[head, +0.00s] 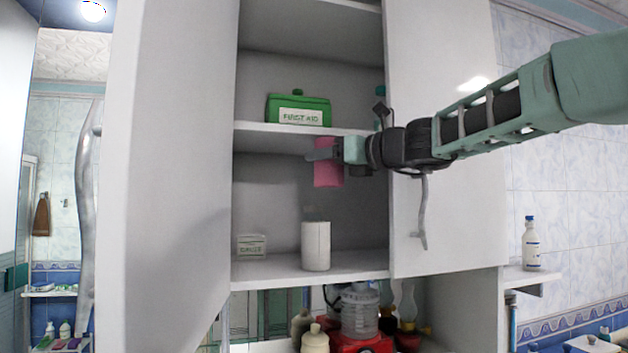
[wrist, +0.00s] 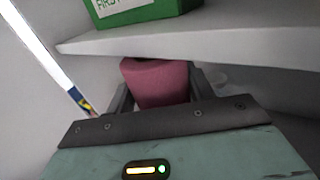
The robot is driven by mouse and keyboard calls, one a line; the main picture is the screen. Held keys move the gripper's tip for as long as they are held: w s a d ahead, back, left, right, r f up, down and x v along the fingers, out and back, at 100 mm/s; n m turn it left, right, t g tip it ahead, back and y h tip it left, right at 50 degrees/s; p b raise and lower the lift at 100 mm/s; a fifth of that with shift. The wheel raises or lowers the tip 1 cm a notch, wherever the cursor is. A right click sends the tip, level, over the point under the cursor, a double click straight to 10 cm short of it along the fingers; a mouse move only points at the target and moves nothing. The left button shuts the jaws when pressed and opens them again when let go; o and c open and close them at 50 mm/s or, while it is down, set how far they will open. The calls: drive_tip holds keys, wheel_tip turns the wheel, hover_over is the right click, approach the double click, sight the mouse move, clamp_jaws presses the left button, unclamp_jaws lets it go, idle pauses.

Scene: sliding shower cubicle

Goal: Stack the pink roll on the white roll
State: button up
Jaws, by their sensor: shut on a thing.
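The pink roll (head: 328,174) is upright in my gripper (head: 322,155), held in the air inside the open cabinet. In the wrist view the pink roll (wrist: 158,82) sits between the two fingers of my gripper (wrist: 160,98). The white roll (head: 316,246) stands upright on the lower shelf, below the pink roll and slightly to its left in the head view. A clear gap separates the two rolls. The white roll does not clearly show in the wrist view.
A green first aid box (head: 298,109) sits on the middle shelf (head: 262,130), close above my gripper. A small white box (head: 251,245) stands left of the white roll on the lower shelf (head: 262,272). Open cabinet doors flank the opening, the left (head: 175,150) and the right (head: 450,220).

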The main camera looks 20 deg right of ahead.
sight(316, 170)
drive_tip(key=w, duration=0.1)
drive_tip(key=w+a+f, duration=0.1)
drive_tip(key=w+f, duration=0.1)
drive_tip(key=shift+a+f+p, duration=0.2)
drive_tip(key=shift+a+p, duration=0.15)
drive_tip(key=shift+p, duration=0.05)
wheel_tip(316, 170, down, 4)
drive_tip(key=shift+r+p, duration=0.1)
drive_tip(key=shift+p, duration=0.2)
drive_tip(key=shift+w+p, duration=0.2)
drive_tip(key=shift+p, duration=0.25)
drive_tip(key=shift+a+f, duration=0.1)
drive_tip(key=shift+f, duration=0.3)
drive_tip(key=shift+f, duration=0.15)
drive_tip(key=o, duration=0.9)
drive_tip(key=shift+o, duration=0.2)
